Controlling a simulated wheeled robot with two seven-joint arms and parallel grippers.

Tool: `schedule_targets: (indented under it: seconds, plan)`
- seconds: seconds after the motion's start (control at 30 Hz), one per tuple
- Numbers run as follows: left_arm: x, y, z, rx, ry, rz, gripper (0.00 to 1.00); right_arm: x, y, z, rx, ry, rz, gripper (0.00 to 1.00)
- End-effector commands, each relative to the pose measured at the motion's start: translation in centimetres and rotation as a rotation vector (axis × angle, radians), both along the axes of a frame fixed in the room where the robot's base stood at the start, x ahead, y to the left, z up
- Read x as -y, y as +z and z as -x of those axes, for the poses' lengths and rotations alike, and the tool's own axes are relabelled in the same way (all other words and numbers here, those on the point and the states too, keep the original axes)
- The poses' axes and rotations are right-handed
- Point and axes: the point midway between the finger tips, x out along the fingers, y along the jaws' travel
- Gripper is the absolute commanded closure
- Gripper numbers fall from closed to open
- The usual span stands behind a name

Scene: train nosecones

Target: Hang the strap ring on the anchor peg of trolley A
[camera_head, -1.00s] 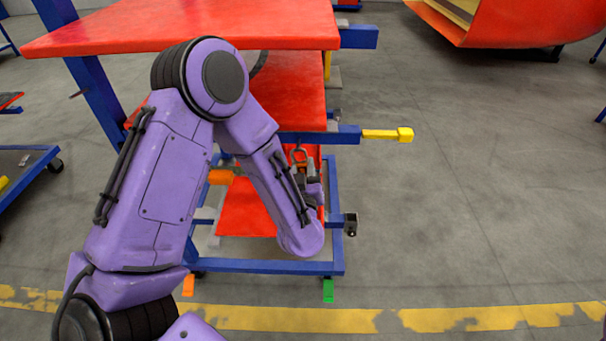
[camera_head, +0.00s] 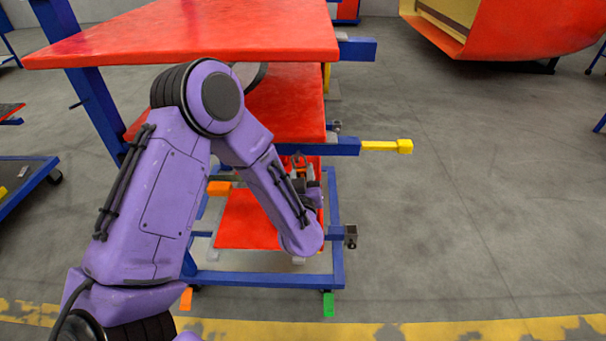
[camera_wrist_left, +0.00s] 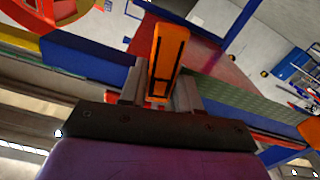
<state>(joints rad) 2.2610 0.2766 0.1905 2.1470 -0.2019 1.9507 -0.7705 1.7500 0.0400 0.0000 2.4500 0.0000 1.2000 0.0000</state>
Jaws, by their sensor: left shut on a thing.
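The trolley has red shelves and a blue frame (camera_head: 265,279). A yellow peg (camera_head: 382,146) with a block-shaped end sticks out to the right from a blue bar under its middle shelf. My left gripper (camera_head: 300,178) is low inside the frame, below that bar and left of the peg. It is shut on an orange piece with dark slots, which looks like the strap ring (camera_head: 298,161). The piece stands up between the fingers in the left wrist view (camera_wrist_left: 166,58). It is apart from the yellow peg. My forearm partly hides the gripper. No trolley label is readable.
An orange block (camera_head: 219,187) is on the trolley's left side. A dark bracket (camera_head: 351,237) juts from the lower right of the frame. Another blue cart (camera_head: 28,180) stands at the left. The floor right of the trolley is clear.

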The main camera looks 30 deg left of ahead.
Motion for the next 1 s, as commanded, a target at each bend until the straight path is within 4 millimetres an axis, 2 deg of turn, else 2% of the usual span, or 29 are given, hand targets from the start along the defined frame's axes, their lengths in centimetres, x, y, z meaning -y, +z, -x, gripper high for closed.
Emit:
schedule_targets:
  seconds: [0.2,0.23,0.3,0.33,0.67,0.77,1.0]
  plan:
    - [0.0,0.0,0.0,0.000,0.000,0.000,1.00,0.0,0.0,0.0,0.000,0.000,0.000,1.00]
    - [0.0,0.0,0.0,0.000,0.000,0.000,0.65,0.0,0.0,0.0,0.000,0.000,0.000,1.00]
    - [0.0,0.0,0.0,0.000,0.000,0.000,0.42,0.0,0.0,0.0,0.000,0.000,0.000,1.00]
    - [0.0,0.0,0.0,0.000,0.000,0.000,0.38,0.0,0.0,0.0,0.000,0.000,0.000,1.00]
    - [0.2,0.0,0.3,-0.001,-0.001,0.000,0.38,0.0,0.0,0.0,0.000,0.000,0.000,1.00]
    - [1.1,0.1,1.5,-0.002,-0.005,-0.002,0.38,0.0,0.2,0.0,0.000,0.000,0.000,1.00]
    - [4.1,0.0,6.4,-0.003,-0.006,-0.003,0.38,0.0,0.4,0.0,0.000,0.000,0.000,1.00]
